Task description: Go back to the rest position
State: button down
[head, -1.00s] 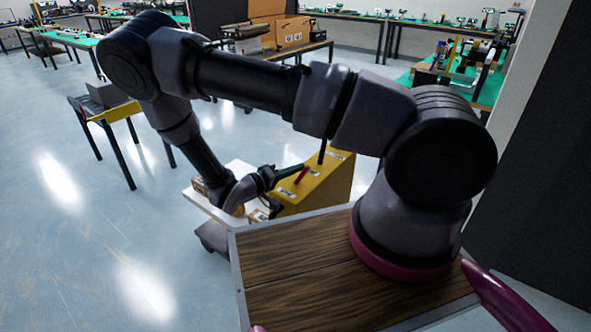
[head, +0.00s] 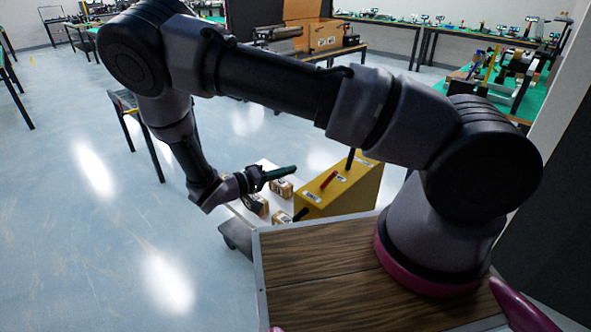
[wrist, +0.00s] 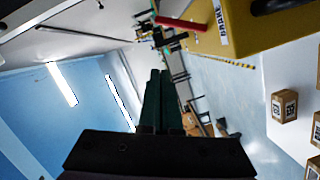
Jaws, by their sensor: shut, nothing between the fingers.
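My gripper (head: 280,173) is in the middle of the head view, above the white surface with small boxes and left of the yellow box. Its green fingers point right and lie together with nothing between them. In the wrist view the green fingers (wrist: 158,100) show side by side, shut and empty. My arm is bent high over the wooden top and reaches down to the left.
A yellow box (head: 345,190) with red and black levers stands just beyond the wooden top (head: 330,285). Small brown boxes (head: 282,188) sit on a white surface (head: 240,212) beside it. Benches (head: 480,40) line the back. The floor at left is open.

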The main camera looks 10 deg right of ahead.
jog(key=shift+r, duration=0.1)
jog(key=s+d+r+m+y, duration=0.1)
jog(key=s+d+r+y, duration=0.3)
jog(key=r, duration=0.9)
jog(key=s+d+r+m+y, duration=0.1)
jog(key=s+d+r+y, duration=0.4)
jog(key=r, duration=0.9)
jog(key=s+d+r+m+y, duration=0.1)
jog(key=s+d+r+y, duration=0.3)
jog(key=r+y, duration=0.4)
notch_tip(320, 180, up, 6)
jog(key=shift+s+d+r+m+t, duration=0.1)
jog(key=shift+s+d+m+t, duration=0.25)
jog(key=shift+s+m, duration=0.1)
